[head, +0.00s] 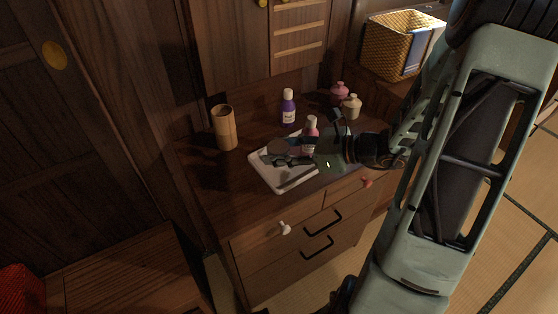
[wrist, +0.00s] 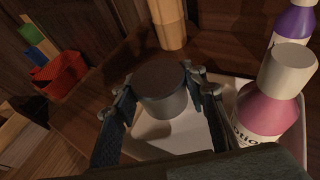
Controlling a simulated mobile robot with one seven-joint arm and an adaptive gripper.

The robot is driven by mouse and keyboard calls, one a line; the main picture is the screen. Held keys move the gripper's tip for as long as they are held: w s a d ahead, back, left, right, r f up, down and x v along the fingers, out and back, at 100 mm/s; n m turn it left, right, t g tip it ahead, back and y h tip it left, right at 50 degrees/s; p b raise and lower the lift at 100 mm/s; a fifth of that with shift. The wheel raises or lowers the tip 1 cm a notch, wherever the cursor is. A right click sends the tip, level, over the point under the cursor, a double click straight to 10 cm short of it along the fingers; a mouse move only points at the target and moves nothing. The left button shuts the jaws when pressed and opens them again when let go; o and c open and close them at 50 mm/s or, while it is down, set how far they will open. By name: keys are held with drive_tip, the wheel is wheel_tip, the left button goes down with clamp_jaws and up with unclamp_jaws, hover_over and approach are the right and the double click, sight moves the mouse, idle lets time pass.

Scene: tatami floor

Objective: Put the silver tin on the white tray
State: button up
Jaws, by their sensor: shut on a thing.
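The silver tin (wrist: 164,88) is a short dark-grey cylinder, held upright between the two fingers of my gripper (wrist: 160,104) in the wrist view. In the head view my gripper (head: 287,153) reaches in from the right over the white tray (head: 284,184), and the tin (head: 278,146) shows at its fingertips. The white tray (wrist: 154,133) lies under the tin in the wrist view. I cannot tell whether the tin touches the tray. A pink lotion bottle (wrist: 270,98) stands to the right of the gripper; it also shows in the head view (head: 311,130).
A purple bottle (head: 288,107) stands behind the tray. A bamboo cup (head: 224,128) stands to the left on the wooden cabinet top (head: 203,162). A pink jar (head: 339,92) and a cream jar (head: 351,106) are at the back right, near a woven basket (head: 393,48).

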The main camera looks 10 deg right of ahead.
drive_tip(key=shift+f+b, duration=0.4)
drive_tip(key=shift+f, duration=1.1)
drive_tip(key=shift+f, duration=0.1)
drive_tip(key=o, duration=0.9)
drive_tip(key=shift+r, duration=0.25)
drive_tip(key=p+v, duration=0.3)
drive_tip(key=v, duration=0.9)
